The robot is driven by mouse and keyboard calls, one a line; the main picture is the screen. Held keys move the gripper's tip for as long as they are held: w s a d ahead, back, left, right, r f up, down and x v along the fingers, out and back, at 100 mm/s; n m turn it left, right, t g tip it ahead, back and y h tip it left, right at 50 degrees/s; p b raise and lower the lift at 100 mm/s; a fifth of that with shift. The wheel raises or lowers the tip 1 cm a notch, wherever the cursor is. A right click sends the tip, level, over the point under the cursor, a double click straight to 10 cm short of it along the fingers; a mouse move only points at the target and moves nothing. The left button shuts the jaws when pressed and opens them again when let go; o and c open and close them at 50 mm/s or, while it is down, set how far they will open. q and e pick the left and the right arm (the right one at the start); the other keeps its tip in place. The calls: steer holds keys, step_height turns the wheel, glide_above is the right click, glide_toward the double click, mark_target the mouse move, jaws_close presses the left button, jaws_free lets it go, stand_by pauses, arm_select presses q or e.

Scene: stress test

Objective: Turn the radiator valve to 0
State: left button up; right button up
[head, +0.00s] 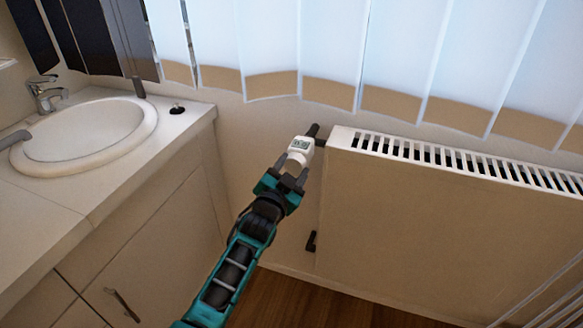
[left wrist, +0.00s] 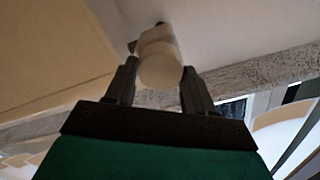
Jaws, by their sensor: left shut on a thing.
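The radiator valve (head: 301,146) is a white knob with a small grey-green display, at the upper left corner of the radiator (head: 400,205). The display is too small to read. My left gripper (head: 289,178) is shut on the valve, coming from below and to the left. In the left wrist view the valve's round pale end (left wrist: 159,68) sits between the two dark fingers of my left gripper (left wrist: 158,84). My right gripper is in neither view.
A counter with a white sink (head: 90,135) and a tap (head: 45,95) stands at the left, with a cabinet (head: 150,250) below. White vertical blinds (head: 330,50) hang above the radiator. A strip of wooden floor (head: 310,300) shows at the bottom.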

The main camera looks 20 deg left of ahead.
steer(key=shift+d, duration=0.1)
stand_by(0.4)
arm_select(q)
steer(key=o, duration=1)
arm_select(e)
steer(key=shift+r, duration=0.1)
arm_select(q)
steer(key=shift+s, duration=0.1)
steer(key=shift+s, duration=0.3)
steer(key=s+p, duration=0.1)
steer(key=s, duration=1.1)
steer(key=shift+a+p, duration=0.2)
steer(key=shift+p, duration=0.2)
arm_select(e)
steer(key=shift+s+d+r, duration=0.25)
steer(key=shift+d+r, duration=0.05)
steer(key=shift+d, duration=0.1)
arm_select(q)
steer(key=shift+s+f, duration=0.1)
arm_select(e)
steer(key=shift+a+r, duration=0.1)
